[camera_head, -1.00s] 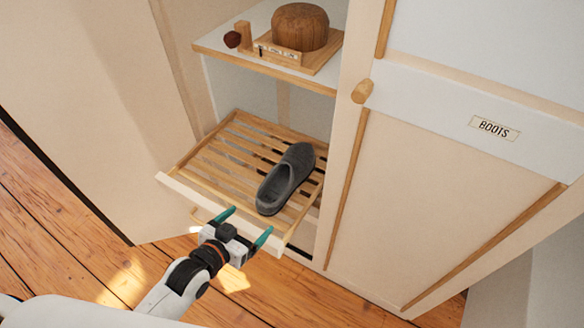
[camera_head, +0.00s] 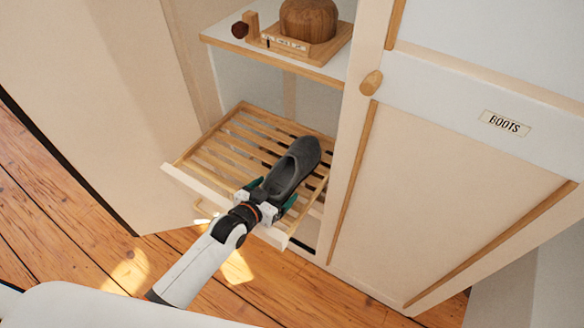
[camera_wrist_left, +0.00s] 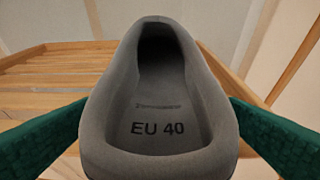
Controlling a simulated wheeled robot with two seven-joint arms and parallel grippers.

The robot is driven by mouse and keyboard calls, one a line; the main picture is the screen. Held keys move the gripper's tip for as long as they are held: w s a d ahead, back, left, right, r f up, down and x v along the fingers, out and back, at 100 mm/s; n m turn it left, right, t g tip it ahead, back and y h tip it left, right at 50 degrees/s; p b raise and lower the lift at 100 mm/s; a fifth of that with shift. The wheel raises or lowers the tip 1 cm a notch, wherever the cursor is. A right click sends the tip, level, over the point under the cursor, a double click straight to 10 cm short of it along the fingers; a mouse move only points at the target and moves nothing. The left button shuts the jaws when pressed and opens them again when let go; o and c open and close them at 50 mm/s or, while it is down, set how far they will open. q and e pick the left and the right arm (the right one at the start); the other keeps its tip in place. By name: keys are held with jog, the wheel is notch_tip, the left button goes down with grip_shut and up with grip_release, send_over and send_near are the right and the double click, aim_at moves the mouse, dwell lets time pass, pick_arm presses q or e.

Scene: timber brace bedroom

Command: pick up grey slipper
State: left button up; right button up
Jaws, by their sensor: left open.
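The grey slipper (camera_head: 293,168) lies on the slatted wooden pull-out shelf (camera_head: 222,157), its heel towards me and its toe towards the back right. My left gripper (camera_head: 271,196) is open at the heel end, with one green finger on each side of the heel. In the left wrist view the slipper (camera_wrist_left: 158,117) fills the middle, its insole marked "EU 40". The green fingers stand at the left and right edges of that view, beside the heel. My right gripper does not show.
An upper shelf (camera_head: 275,60) holds a round wooden block (camera_head: 308,20) on a small stand. A closed door labelled "BOOTS" (camera_head: 506,122) with a round knob (camera_head: 371,82) is on the right. The pull-out shelf's pale front edge (camera_head: 190,182) faces me. Wooden floor lies below.

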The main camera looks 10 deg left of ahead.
pick_arm(q)
jog(key=c, duration=1.1)
